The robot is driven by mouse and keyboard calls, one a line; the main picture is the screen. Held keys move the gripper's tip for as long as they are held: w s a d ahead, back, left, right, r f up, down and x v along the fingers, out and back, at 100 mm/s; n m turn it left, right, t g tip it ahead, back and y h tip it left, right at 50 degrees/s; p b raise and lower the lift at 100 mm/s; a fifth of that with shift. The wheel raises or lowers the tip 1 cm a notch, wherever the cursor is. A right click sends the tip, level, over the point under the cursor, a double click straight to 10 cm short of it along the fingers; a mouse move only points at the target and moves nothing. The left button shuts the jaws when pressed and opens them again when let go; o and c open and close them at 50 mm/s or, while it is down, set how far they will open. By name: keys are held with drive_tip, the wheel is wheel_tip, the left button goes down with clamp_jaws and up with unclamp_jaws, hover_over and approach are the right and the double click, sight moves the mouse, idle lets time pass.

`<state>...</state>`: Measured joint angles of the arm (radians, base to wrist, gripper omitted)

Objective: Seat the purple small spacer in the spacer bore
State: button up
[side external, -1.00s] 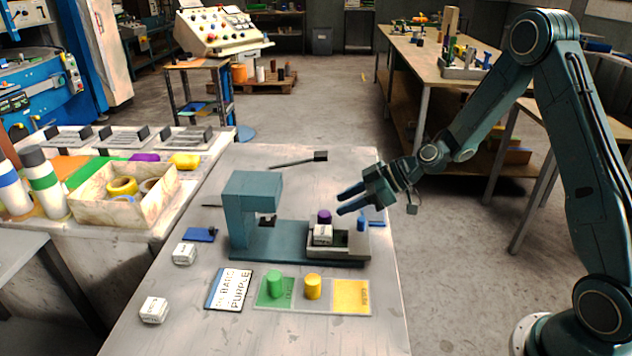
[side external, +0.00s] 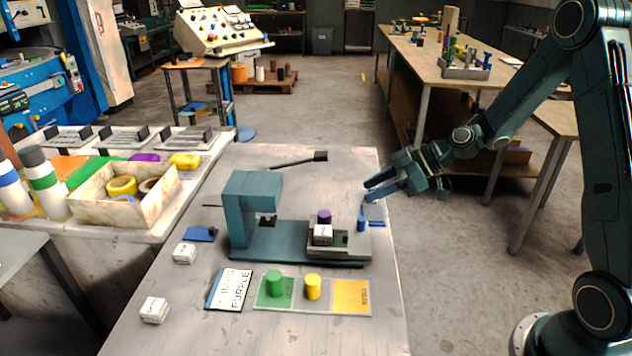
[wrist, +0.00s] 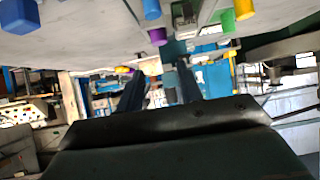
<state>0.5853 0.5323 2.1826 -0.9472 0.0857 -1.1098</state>
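The purple small spacer (side external: 324,216) is a short upright cylinder at the back of the grey holder (side external: 352,257) on the teal press, behind a white block (side external: 323,234). It also shows in the wrist view (wrist: 158,37). Its lower part is hidden, so I cannot tell how deep it sits or whether it is in a bore. I cannot make out the spacer bore. My gripper (side external: 368,190) is open and empty, in the air to the right of the spacer and apart from it. Its two fingers also show spread in the wrist view (wrist: 160,82).
A blue cylinder (side external: 361,223) stands at the holder's right, with a blue plate (side external: 375,214) by the table edge. The press head (side external: 250,186) rises at left. Green (side external: 275,283) and yellow (side external: 312,286) cylinders stand in front. A lettered card (side external: 229,289) lies beside them.

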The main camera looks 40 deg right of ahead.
drive_tip(key=shift+a+r, duration=0.1)
drive_tip(key=s+a+r+m+g+h, duration=0.25)
drive_tip(key=s+a+r+h, duration=0.2)
drive_tip(key=s+r, duration=0.55)
drive_tip(key=s+r+m+h, duration=0.3)
drive_tip(key=s+m, duration=0.3)
drive_tip(key=s, duration=1)
drive_tip(key=shift+s+d+r, duration=0.2)
drive_tip(key=shift+d+r, duration=0.2)
drive_tip(key=shift+r, duration=0.3)
